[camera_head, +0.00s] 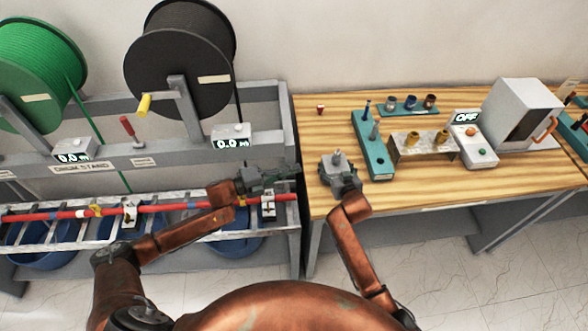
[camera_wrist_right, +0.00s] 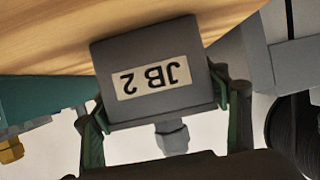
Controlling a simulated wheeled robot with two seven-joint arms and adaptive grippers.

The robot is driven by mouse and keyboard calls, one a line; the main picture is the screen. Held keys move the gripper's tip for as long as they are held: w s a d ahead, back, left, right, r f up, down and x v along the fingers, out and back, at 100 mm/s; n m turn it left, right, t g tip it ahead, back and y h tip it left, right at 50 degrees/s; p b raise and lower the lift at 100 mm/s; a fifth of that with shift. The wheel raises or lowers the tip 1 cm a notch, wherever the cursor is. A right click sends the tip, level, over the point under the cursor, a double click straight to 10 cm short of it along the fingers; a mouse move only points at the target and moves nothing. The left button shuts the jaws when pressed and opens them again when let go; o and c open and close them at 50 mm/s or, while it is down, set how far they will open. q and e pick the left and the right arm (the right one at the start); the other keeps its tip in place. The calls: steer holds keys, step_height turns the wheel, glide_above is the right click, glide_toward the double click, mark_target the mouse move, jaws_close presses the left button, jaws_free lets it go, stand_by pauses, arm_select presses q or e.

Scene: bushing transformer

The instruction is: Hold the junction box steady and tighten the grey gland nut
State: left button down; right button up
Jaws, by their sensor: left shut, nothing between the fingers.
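The dark grey junction box (camera_head: 327,169), labelled "JB 2", is at the left front of the wooden table. In the right wrist view the junction box (camera_wrist_right: 150,70) sits between the two fingers of my right gripper (camera_wrist_right: 165,112), one on each side wall. The label appears upside down. A grey gland nut (camera_wrist_right: 173,139) sticks out of the box's lower side in that view. My right gripper (camera_head: 342,180) partly hides the box in the head view. My left gripper (camera_head: 292,170) is shut and empty, left of the box and apart from it, over the drum stand's right end.
A teal rack (camera_head: 376,160), a metal stand with brass parts (camera_head: 425,150) and a box reading "OFF" (camera_head: 475,145) stand on the wooden table (camera_head: 440,185). The drum stand (camera_head: 190,150) with red cable (camera_head: 170,208) adjoins it at left. The front table strip is clear.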

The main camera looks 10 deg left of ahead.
steer(key=o, duration=0.3)
steer(key=shift+w+r, duration=0.1)
steer(key=shift+r, duration=0.05)
steer(key=shift+o, duration=0.3)
steer(key=shift+r, duration=0.15)
